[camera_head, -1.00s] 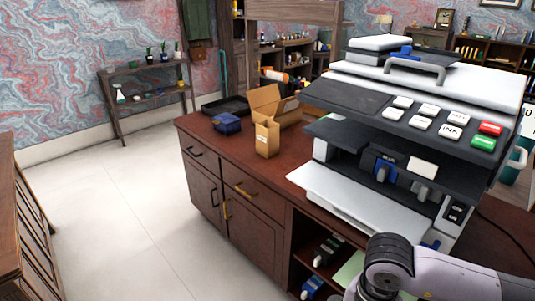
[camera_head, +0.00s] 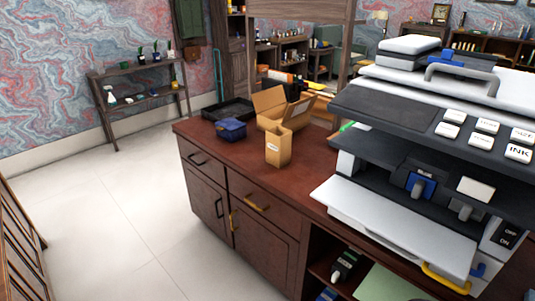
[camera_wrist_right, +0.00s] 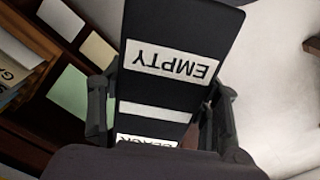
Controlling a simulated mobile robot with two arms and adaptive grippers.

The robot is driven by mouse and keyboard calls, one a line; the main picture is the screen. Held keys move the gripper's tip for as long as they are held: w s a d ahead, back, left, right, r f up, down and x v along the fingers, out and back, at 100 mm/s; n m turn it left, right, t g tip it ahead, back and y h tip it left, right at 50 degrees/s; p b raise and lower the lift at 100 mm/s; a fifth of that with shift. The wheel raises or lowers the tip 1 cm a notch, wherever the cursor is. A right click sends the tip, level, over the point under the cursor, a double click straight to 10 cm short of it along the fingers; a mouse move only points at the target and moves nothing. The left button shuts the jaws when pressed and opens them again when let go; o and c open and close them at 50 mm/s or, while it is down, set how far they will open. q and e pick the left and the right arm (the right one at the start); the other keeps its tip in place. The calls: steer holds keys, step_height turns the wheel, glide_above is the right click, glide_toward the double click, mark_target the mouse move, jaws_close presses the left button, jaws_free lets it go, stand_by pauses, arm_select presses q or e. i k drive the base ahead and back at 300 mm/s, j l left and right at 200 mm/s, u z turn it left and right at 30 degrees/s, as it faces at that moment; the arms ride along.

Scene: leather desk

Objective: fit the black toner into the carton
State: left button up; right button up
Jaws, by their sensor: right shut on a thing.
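In the right wrist view, my right gripper (camera_wrist_right: 160,115) is shut on a black toner (camera_wrist_right: 185,28). The toner carries white labels reading "EMPTY" and, partly hidden, "BLACK". Its far end points away from the fingers. In the head view, an open brown carton (camera_head: 268,101) with raised flaps stands on the desk (camera_head: 225,165). A smaller upright cardboard box (camera_head: 278,150) with a white label stands in front of it. I cannot see inside either one. Neither gripper shows in the head view.
A printer (camera_head: 400,215) fills the right side. A blue item (camera_head: 230,130) and a black tray (camera_head: 226,109) are left of the carton. Another black cartridge (camera_head: 344,265) lies on the shelf below. Floor (camera_head: 110,215) left of the desk is clear.

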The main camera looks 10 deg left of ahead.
mark_target(279, 130)
steer(key=i+j, duration=0.2)
steer(key=j, duration=0.15)
steer(key=i+j, duration=0.2)
steer(key=j, duration=0.15)
steer(key=i+j, duration=0.2)
steer(key=j, duration=0.15)
steer(key=i+j, duration=0.2)
steer(key=j, duration=0.15)
steer(key=i+j+z, duration=0.1)
steer(key=j, duration=0.25)
steer(key=i+j, duration=0.3)
steer(key=j, duration=0.1)
